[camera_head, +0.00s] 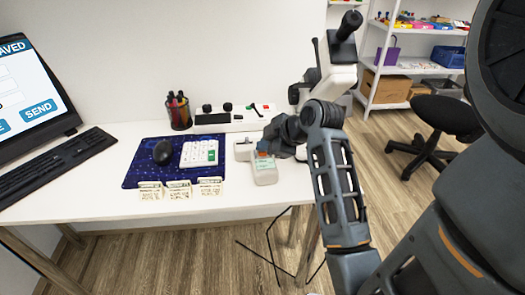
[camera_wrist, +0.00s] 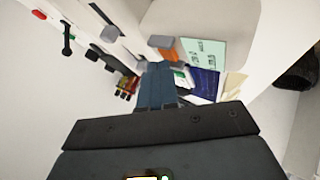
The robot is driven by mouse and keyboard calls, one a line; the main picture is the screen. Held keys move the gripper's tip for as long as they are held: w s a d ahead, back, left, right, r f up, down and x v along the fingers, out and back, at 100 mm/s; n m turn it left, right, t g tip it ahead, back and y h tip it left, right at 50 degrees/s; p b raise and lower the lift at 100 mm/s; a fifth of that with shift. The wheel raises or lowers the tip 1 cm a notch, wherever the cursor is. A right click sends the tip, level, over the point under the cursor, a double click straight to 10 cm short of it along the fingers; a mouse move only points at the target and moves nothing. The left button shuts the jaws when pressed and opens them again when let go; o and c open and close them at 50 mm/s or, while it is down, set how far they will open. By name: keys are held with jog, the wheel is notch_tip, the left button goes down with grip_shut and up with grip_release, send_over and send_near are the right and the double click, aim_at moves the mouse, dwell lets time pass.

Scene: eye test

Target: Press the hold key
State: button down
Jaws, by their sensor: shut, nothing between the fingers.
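A small white device (camera_head: 265,172) stands near the table's right end, with an orange patch and a pale green label. No key's lettering is readable, so I cannot tell which is the hold key. My gripper (camera_head: 268,147) is shut and empty over the device's back edge. In the wrist view its fingertips (camera_wrist: 157,66) are close to the grey key; contact cannot be told.
A white keypad (camera_head: 199,153) with a green key and a black mouse (camera_head: 164,152) lie on a blue mat (camera_head: 134,174). Small label cards (camera_head: 180,190) stand along its front. A pen cup (camera_head: 179,113) and a white strip with dark knobs (camera_head: 212,119) are behind.

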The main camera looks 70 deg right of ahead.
aim_at(265, 154)
jog(key=shift+r+p, duration=0.35)
jog(key=shift+r, duration=0.2)
jog(key=shift+r, duration=0.15)
notch_tip(265, 154, up, 5)
jog(key=p, duration=0.4)
jog(key=shift+p, duration=0.3)
dwell(0.4)
